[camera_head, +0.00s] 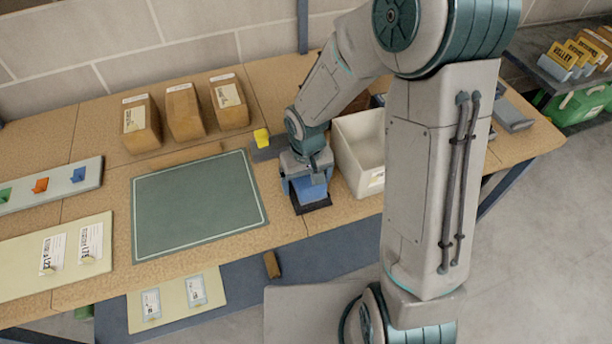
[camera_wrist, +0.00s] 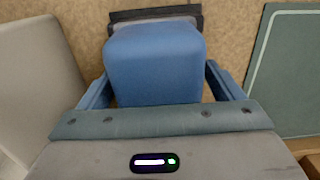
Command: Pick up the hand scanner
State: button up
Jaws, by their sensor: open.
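The hand scanner (camera_head: 311,193) appears as a blue, rounded block with a dark end piece, on the tan worktop between the green mat and a white bin. In the wrist view the blue body (camera_wrist: 155,60) fills the space between my fingers, and its dark part (camera_wrist: 150,17) lies beyond it. My gripper (camera_head: 306,183) points down over the scanner. Its two blue fingers stand apart, one on each side of the body; a gap shows at the right finger, and contact on the left cannot be told. The scanner's underside is hidden.
The white bin (camera_head: 358,140) stands close to the right of my gripper. The green mat (camera_head: 195,205) lies clear on the left. Several brown packages (camera_head: 185,112) stand at the back. A yellow item (camera_head: 261,137) sits behind my gripper. My arm hides part of the right side.

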jog(key=c, duration=1.2)
jog(key=shift+r, duration=0.1)
jog(key=shift+c, duration=0.2)
